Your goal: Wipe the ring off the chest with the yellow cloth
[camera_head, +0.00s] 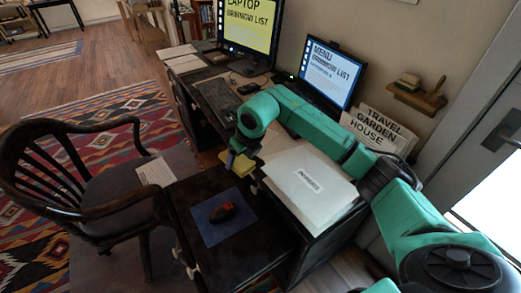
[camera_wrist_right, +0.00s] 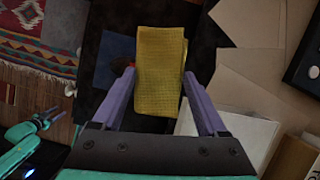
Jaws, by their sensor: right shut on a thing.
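The yellow cloth (camera_head: 242,166) is in my right gripper (camera_head: 232,154), above the back edge of a dark, low chest-like top (camera_head: 250,250). In the right wrist view the cloth (camera_wrist_right: 160,75) hangs flat between the two purple fingers of the right gripper (camera_wrist_right: 158,85), which are shut on it. I cannot make out a ring on the dark surface; the cloth and arm hide part of it. My left gripper (camera_wrist_right: 45,120) shows small at the left of the right wrist view; its finger gap is unclear. It is out of the head view.
A wooden chair (camera_head: 85,195) stands left. Monitors (camera_head: 333,72) stand behind my right arm.

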